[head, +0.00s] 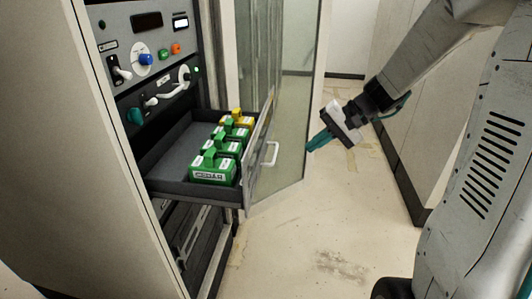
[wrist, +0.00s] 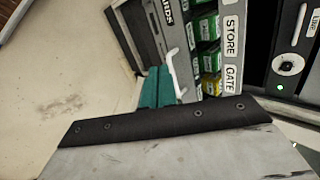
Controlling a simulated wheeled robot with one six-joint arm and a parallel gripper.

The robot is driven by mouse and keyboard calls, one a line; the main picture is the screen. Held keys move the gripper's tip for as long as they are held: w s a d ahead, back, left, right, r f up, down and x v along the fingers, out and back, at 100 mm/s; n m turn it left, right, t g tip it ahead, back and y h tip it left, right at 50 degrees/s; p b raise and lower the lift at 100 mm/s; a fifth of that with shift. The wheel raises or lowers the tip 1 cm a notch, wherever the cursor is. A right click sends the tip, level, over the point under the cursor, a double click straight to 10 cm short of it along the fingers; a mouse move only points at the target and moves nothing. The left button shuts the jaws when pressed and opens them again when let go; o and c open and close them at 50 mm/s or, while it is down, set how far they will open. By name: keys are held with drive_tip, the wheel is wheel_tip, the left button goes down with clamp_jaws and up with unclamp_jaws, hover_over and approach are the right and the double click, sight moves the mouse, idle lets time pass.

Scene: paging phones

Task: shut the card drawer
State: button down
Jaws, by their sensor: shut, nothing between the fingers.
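The card drawer (head: 168,162) is pulled out of the rack in the head view. It holds several green cards (head: 212,172) and a yellow one (head: 237,117). A white handle (head: 271,153) is on its front panel.
The rack (head: 150,60) has panels with knobs, switches and a green light above the drawer. A glass door (head: 290,90) stands open behind the drawer. The floor (head: 320,230) in front of the drawer is clear. Pale cabinets (head: 440,120) stand at the right.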

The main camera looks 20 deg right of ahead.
drive_tip(key=w+r, duration=0.1)
drive_tip(key=w, duration=0.1)
approach(259, 160)
drive_tip(key=shift+n+t, duration=0.3)
drive_tip(key=shift+t, duration=0.1)
drive_tip(key=a+f, duration=0.2)
drive_tip(key=f, duration=0.1)
drive_tip(key=w+a+f, duration=0.1)
drive_tip(key=f, duration=0.1)
drive_tip(key=shift+w, duration=0.1)
drive_tip(key=shift+w+a, duration=0.35)
drive_tip(key=shift+a, duration=0.05)
drive_tip(key=shift+r, duration=0.1)
drive_tip(key=shift+a, duration=0.1)
